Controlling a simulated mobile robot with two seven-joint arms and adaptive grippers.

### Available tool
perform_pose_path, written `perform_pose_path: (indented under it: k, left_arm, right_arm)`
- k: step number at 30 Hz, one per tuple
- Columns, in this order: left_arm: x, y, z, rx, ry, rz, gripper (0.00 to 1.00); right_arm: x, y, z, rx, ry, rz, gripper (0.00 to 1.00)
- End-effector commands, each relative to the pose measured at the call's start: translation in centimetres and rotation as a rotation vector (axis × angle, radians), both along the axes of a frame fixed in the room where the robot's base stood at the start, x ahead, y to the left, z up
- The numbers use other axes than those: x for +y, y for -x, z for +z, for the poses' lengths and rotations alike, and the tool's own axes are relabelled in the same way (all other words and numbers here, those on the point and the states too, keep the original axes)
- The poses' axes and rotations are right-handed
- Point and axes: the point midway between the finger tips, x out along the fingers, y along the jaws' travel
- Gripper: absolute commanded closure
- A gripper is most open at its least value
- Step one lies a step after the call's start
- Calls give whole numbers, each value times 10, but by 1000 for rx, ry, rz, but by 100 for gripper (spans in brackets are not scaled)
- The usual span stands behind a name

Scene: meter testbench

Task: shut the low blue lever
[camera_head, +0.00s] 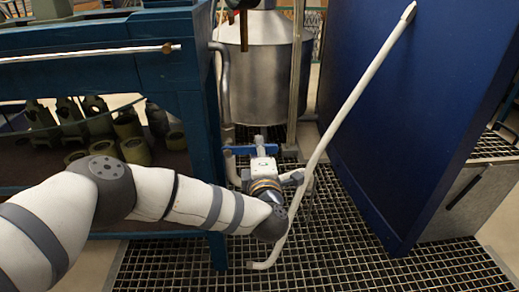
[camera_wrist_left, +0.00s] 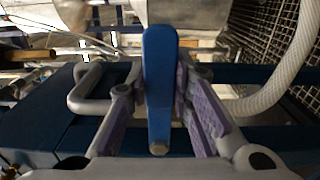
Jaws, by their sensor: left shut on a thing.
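The low blue lever (camera_head: 239,150) lies across a pipe beside the blue bench leg, low over the floor grating. In the head view my left gripper (camera_head: 260,158) reaches it from the near side and covers its middle. In the left wrist view the lever (camera_wrist_left: 159,75) stands between the two purple-padded fingers of my left gripper (camera_wrist_left: 160,90). The gripper is shut on it. Part of the pipe and valve under the lever is hidden by my gripper. My right gripper is in neither view.
A blue bench (camera_head: 197,100) with several green metal parts stands left. A steel tank (camera_head: 262,80) is behind. A long pale pipe or hose (camera_head: 352,100) slants down just right of my gripper. A large blue panel (camera_head: 410,110) stands right; grating (camera_head: 350,250) covers the floor.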

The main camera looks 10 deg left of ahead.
Motion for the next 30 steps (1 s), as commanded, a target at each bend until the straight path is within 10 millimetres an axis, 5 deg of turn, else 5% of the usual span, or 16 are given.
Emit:
perform_pose_path:
  k: [5,6,9,20,30]
  left_arm:
    - [-3,0,1,-3,6,-5,100]
    - [-3,0,2,-3,6,-5,75]
    - [-2,0,1,-3,5,-4,58]
    - [-4,9,1,-1,2,-4,58]
    - [-28,92,1,1,4,-6,58]
  right_arm:
    - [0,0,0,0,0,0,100]
    - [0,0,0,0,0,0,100]
    - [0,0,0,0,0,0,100]
    - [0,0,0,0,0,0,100]
    - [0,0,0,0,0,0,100]
